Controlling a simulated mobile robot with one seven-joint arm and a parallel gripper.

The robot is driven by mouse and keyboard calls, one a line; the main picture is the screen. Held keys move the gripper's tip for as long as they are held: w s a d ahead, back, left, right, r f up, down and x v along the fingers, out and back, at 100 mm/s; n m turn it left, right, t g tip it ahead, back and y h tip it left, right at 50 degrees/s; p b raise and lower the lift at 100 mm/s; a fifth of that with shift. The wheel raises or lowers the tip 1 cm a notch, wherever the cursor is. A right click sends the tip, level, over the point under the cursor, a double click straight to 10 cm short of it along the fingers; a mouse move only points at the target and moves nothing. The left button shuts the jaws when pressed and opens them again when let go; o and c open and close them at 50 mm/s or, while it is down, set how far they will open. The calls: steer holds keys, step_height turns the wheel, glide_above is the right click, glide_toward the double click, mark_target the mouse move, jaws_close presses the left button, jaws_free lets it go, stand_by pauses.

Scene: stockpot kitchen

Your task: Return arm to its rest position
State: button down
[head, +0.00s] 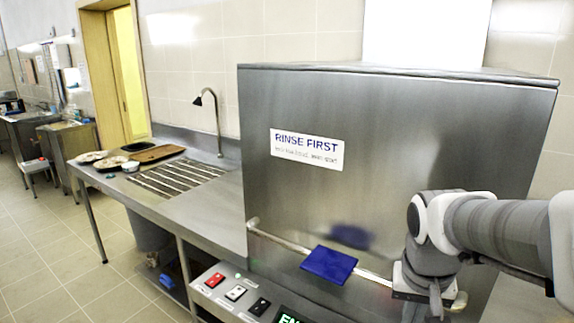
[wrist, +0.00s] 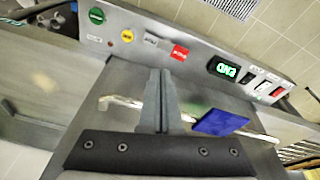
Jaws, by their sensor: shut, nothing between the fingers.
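My arm reaches in from the right in the head view, in front of the steel dishwasher hood (head: 400,130). My gripper (head: 436,308) points down near the right end of the hood's bar handle (head: 275,236); its fingertips are hard to make out there. In the wrist view my gripper (wrist: 161,75) is shut, with its fingers together and nothing between them. The handle (wrist: 125,101) passes behind the fingers in that view; I cannot tell whether they touch it. A blue pad (head: 329,265) is on the handle, and it also shows in the wrist view (wrist: 220,123).
A control panel (head: 225,283) with coloured buttons and a lit green display (wrist: 226,70) lies below the handle. To the left, a steel counter (head: 215,205) holds a tap (head: 216,125), a brown board (head: 157,154) and several dishes. The tiled floor (head: 50,250) at left is clear.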

steer(key=s+a+r+n+t+y+p, duration=0.1)
steer(key=s+a+r+n+t, duration=0.2)
steer(key=s+a+r, duration=0.3)
steer(key=shift+s+r+n, duration=0.25)
steer(key=shift+s+n, duration=0.05)
steer(key=shift+s, duration=0.5)
